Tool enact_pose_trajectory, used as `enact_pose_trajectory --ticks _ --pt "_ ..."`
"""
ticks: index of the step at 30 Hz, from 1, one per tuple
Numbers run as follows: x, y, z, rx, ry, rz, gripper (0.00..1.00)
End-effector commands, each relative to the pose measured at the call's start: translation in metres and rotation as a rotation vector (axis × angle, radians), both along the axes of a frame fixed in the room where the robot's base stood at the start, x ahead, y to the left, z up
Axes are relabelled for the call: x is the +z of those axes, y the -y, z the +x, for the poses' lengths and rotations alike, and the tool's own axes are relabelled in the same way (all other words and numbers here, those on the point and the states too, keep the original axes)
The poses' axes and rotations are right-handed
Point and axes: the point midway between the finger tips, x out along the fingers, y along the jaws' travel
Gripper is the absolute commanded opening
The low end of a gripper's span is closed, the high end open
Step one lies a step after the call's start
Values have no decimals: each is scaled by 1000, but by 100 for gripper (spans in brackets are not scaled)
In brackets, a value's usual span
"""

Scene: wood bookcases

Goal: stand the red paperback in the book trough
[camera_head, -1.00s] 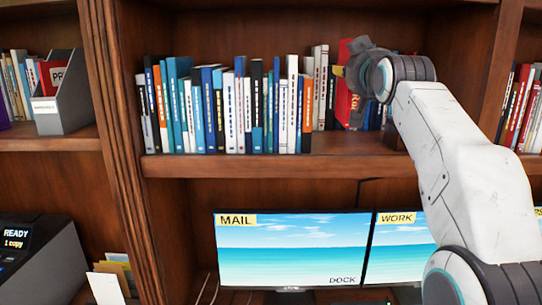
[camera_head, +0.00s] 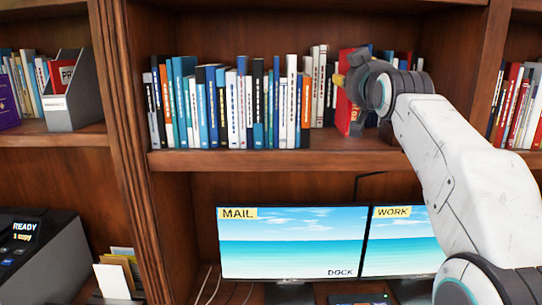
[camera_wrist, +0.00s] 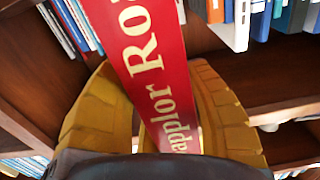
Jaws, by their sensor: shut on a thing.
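The red paperback (camera_head: 344,110) is upright at the right end of the row on the upper middle shelf. In the wrist view its red spine (camera_wrist: 140,45) with pale yellow lettering runs tilted between the yellow fingers. My gripper (camera_head: 345,82) is shut on it, and the fingers (camera_wrist: 165,115) lie on both sides of the spine. My gripper and arm hide part of the book and the shelf behind. I cannot tell whether its lower end touches the shelf. I cannot make out a book trough in these views.
A row of books (camera_head: 230,108) fills the shelf left of the paperback. A grey file box (camera_head: 72,95) stands in the left bay. Monitors (camera_head: 292,243) stand below the shelf board (camera_head: 280,160). An upright divider (camera_head: 122,140) parts the bays. More books (camera_head: 520,105) stand at right.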

Motion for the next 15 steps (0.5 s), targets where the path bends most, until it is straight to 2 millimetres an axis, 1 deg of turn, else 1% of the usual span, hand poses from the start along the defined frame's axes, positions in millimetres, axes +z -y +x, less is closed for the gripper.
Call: enact_pose_trajectory --ticks 3,8,14,15 --pt "-9 0 -3 0 2 0 5" --pt "-37 0 -5 0 0 0 5" --pt "-83 0 -10 0 -1 0 5" --pt "-93 0 -11 0 -1 0 5"
